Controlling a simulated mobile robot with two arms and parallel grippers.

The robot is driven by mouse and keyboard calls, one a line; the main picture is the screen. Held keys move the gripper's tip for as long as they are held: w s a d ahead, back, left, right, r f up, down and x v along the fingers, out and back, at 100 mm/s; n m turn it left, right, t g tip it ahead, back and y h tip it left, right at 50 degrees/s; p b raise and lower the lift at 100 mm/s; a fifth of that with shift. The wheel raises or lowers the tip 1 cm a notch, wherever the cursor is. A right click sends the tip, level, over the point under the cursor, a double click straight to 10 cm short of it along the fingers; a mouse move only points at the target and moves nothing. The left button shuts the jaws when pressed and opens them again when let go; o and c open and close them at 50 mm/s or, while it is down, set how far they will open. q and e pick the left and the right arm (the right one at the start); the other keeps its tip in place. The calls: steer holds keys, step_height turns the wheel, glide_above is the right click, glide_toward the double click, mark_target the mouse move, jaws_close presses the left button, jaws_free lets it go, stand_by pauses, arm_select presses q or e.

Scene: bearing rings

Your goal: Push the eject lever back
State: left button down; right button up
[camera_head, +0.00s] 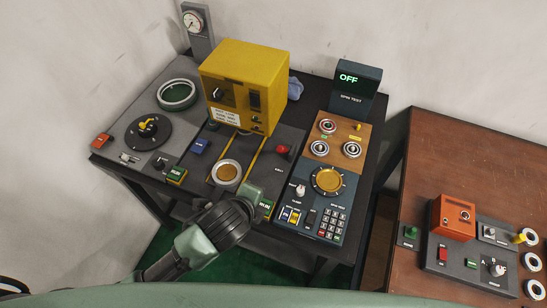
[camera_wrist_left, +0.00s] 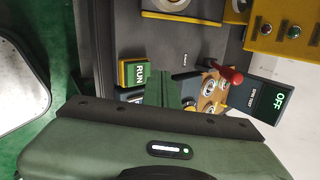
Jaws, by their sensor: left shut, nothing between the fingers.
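The eject lever (camera_head: 282,149) has a red knob and stands on the dark panel right of the yellow machine, above a small label. In the left wrist view the lever (camera_wrist_left: 229,74) shows its red knob on a slim stem, to the right of the fingers. My left gripper (camera_head: 256,190) is shut and empty over the front of the panel, by the green RUN button (camera_head: 266,207). It is nearer the table's front edge than the lever and apart from it. The left wrist view shows its green fingers (camera_wrist_left: 162,88) together. My right gripper is not in view.
The yellow machine (camera_head: 243,85) stands behind and left of the lever. A round ring seat (camera_head: 227,173) lies left of my gripper. The spin test panel (camera_head: 325,185) with its OFF display (camera_head: 357,87) is on the right. A brown table (camera_head: 475,150) stands farther right.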

mark_target(284, 150)
arm_select(q)
steer(key=d+r+m, duration=0.1)
steer(key=m, duration=0.4)
steer(key=d+r+m+t, duration=0.1)
steer(key=r+m, duration=0.1)
steer(key=m, duration=0.3)
steer(key=r+m+t, duration=0.1)
steer(key=r+m, duration=0.1)
steer(key=m, duration=0.3)
steer(key=shift+w+d+h, duration=0.35)
steer(key=shift+d+h, duration=0.05)
steer(key=p+x, duration=0.1)
steer(key=x, duration=0.8)
steer(key=shift+w+p, duration=0.2)
steer(key=shift+p, duration=0.2)
steer(key=w, duration=0.1)
steer(key=w+r+p, duration=0.1)
steer(key=w+p, duration=0.1)
steer(key=shift+w+d+r, duration=0.3)
steer(key=shift+w+r, duration=0.05)
steer(key=shift+r, duration=0.05)
steer(key=shift+w, duration=0.1)
